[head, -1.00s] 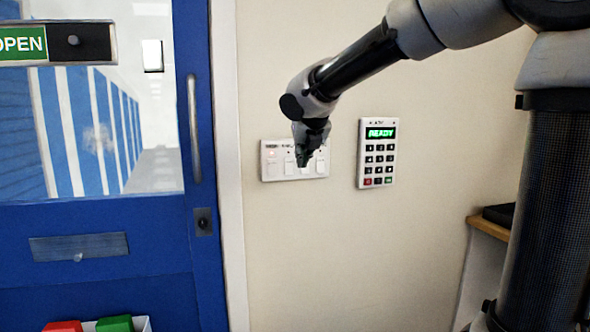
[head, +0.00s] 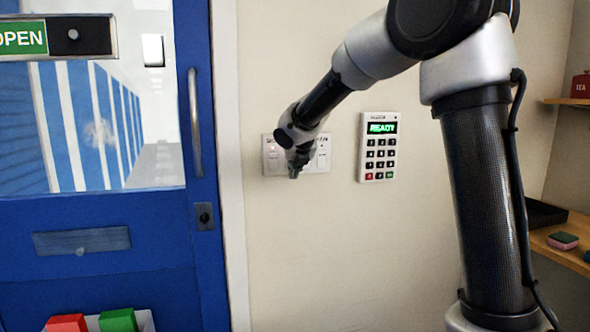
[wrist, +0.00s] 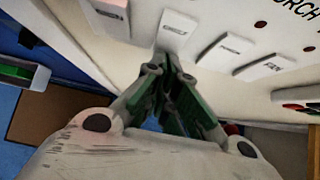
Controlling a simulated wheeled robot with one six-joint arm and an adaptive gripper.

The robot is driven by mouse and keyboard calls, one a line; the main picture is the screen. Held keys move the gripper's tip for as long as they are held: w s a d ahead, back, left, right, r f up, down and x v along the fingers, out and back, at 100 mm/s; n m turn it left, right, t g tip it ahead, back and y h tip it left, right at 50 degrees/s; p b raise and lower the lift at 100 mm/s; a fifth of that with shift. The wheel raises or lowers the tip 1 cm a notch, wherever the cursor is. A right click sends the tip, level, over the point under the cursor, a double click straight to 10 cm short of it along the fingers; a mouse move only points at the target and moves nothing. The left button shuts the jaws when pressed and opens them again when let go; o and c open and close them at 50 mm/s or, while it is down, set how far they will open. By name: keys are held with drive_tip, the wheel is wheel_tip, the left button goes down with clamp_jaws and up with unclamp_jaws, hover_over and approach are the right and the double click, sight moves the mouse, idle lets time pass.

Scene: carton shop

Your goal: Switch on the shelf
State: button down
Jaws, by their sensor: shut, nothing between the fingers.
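A white switch panel (head: 323,156) is on the cream wall, right of the blue door. In the wrist view several white rocker switches stand in a row, including one (wrist: 178,30) just beyond my fingertips. In the head view my gripper (head: 294,172) hides the middle of the panel. A small reddish light shows at the panel's left.
A keypad (head: 378,147) reading "READY" hangs just right of the panel. The blue door (head: 100,265) with its upright handle (head: 194,125) is to the left. A wooden shelf (head: 570,257) holds a dark tray at right. Wall below the panel is clear.

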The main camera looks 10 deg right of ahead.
drive_tip(key=shift+w, duration=0.1)
drive_tip(key=shift+w+f, duration=0.2)
drive_tip(key=shift+w, duration=0.05)
drive_tip(key=shift+r, duration=0.1)
drive_tip(key=shift+r, duration=0.9)
